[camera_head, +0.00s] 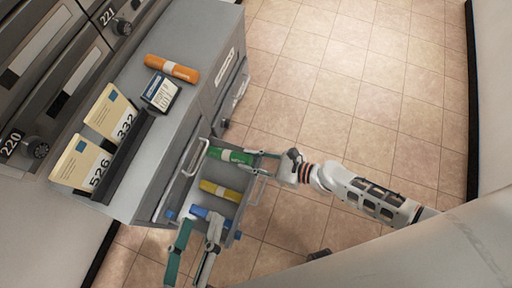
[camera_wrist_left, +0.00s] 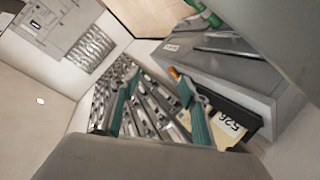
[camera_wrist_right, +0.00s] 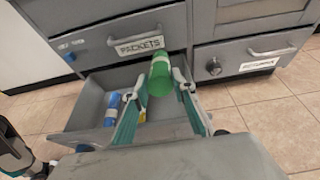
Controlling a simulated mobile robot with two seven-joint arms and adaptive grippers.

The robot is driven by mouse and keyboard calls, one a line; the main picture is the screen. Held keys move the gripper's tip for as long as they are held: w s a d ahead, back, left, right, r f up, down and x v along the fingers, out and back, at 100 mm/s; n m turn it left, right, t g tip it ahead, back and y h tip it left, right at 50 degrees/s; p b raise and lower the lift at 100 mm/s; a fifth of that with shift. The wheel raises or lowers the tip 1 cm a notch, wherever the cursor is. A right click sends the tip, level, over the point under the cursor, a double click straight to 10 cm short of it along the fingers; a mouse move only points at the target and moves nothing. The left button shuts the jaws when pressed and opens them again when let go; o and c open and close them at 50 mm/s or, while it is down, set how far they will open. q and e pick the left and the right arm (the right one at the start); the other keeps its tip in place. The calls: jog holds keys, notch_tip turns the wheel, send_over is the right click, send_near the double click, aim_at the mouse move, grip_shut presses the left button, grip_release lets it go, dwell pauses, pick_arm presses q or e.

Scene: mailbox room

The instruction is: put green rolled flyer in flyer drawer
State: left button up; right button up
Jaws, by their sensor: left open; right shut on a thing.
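The green rolled flyer (camera_head: 230,156) with a white band is between the fingertips of my right gripper (camera_head: 257,160), which is shut on it. In the right wrist view the green flyer (camera_wrist_right: 160,76) is held above the open grey drawer (camera_wrist_right: 84,102). A yellow roll (camera_head: 220,191) and a blue roll (camera_head: 211,216) lie inside this drawer. In the right wrist view the yellow roll is mostly hidden behind the fingers. My left gripper (camera_head: 198,230) is open and empty near the drawer's blue-roll end. The open drawer's label cannot be read.
A closed drawer labelled PACKETS (camera_wrist_right: 140,44) is above the open one. On the cabinet top (camera_head: 190,45) are an orange roll (camera_head: 171,68), a dark boxed item (camera_head: 160,92) and envelopes 332 (camera_head: 112,112) and 526 (camera_head: 80,163) in a black rack. The tiled floor to the right is clear.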

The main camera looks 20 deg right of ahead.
jog(key=f, duration=0.1)
jog(key=f+b, duration=0.1)
jog(key=shift+a+f, duration=0.25)
jog(key=shift+f, duration=0.05)
jog(key=shift+w+a+f, duration=0.15)
jog(key=shift+w+f, duration=0.05)
jog(key=shift+f, duration=0.05)
pick_arm(q)
jog(key=shift+d+r+n, duration=0.2)
jog(key=shift+d+n, duration=0.55)
jog(key=shift+n, duration=0.45)
pick_arm(e)
jog(key=shift+w+a+f, duration=0.2)
jog(key=shift+f, duration=0.25)
jog(key=shift+w+a+f, duration=0.15)
jog(key=shift+w+f, duration=0.05)
jog(key=shift+f, duration=0.2)
jog(key=o, duration=1.2)
jog(key=shift+c, duration=0.2)
pick_arm(q)
jog(key=shift+s, duration=0.1)
pick_arm(e)
jog(key=v, duration=1.2)
